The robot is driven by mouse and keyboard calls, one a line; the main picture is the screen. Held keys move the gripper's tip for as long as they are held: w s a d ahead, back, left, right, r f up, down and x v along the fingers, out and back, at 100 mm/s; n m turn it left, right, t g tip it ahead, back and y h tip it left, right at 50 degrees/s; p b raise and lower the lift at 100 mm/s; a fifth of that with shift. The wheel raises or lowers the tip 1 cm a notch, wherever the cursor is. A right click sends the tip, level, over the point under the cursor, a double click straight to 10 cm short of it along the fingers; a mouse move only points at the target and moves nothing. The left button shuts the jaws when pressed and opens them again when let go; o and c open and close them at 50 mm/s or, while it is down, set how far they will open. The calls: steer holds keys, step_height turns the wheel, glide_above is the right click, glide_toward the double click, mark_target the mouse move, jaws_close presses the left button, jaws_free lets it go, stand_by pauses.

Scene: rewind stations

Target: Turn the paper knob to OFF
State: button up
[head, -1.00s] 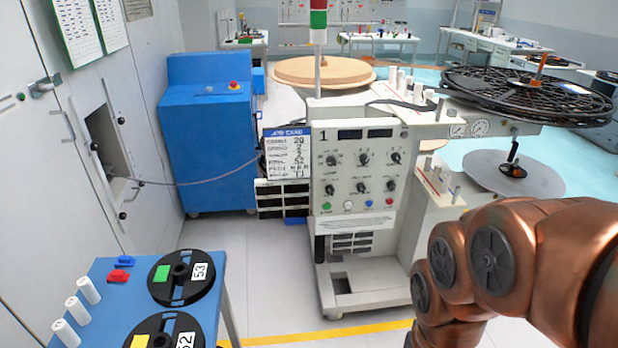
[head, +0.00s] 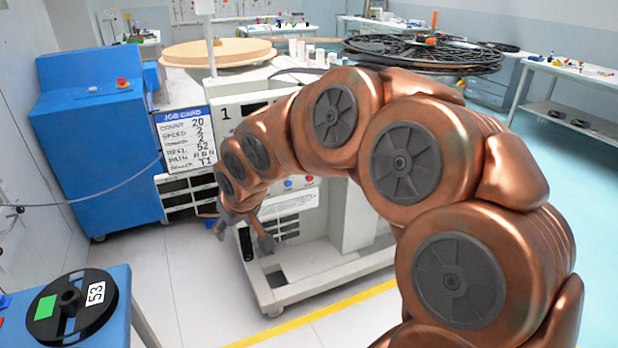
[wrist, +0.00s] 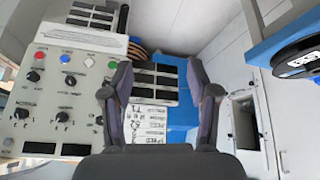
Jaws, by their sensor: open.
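The control panel of machine 1 (head: 228,115) is mostly hidden behind my arm in the head view. In the wrist view the panel (wrist: 50,55) appears upside down at left, with two rows of black knobs such as one knob (wrist: 70,80) and another (wrist: 62,117). Their labels are too small to read, so I cannot tell which is the paper knob. My gripper (head: 243,236) is open and empty, its fingers pointing down in the head view near the panel's lower left. In the wrist view my gripper (wrist: 160,75) lies right of the knobs, apart from them.
The job card (head: 185,140) hangs left of the panel, above black slots. A blue cabinet (head: 95,150) stands further left. A blue table (head: 118,310) with a black reel (head: 70,308) is at lower left. White floor lies between table and machine.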

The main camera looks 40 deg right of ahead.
steer(key=w+d+f+m+t+b, duration=0.1)
steer(key=w+d+f+t+b, duration=0.15)
steer(key=w+d, duration=0.35)
steer(key=w+d+f+t+b, duration=0.1)
steer(key=w+d+t+b, duration=0.1)
steer(key=w+d+b, duration=0.35)
steer(key=w+d+f+m+t+h+b, duration=0.1)
steer(key=d+f+t+h+b, duration=0.25)
steer(key=d, duration=1.05)
steer(key=w+d+f+m+t+h+b, duration=0.1)
steer(key=w+d+f+t+h+b, duration=0.25)
steer(key=d, duration=1.05)
steer(key=shift+w+d+y+b, duration=0.35)
steer(key=shift+w+d, duration=0.1)
steer(key=shift+w, duration=0.4)
steer(key=shift+w+d+y+b, duration=0.3)
steer(key=shift+w+d+b, duration=0.1)
steer(key=shift+w, duration=0.5)
steer(key=shift+w+d+y+b, duration=0.35)
steer(key=shift+w+d, duration=0.1)
steer(key=shift+w, duration=0.4)
steer(key=shift+c, duration=0.5)
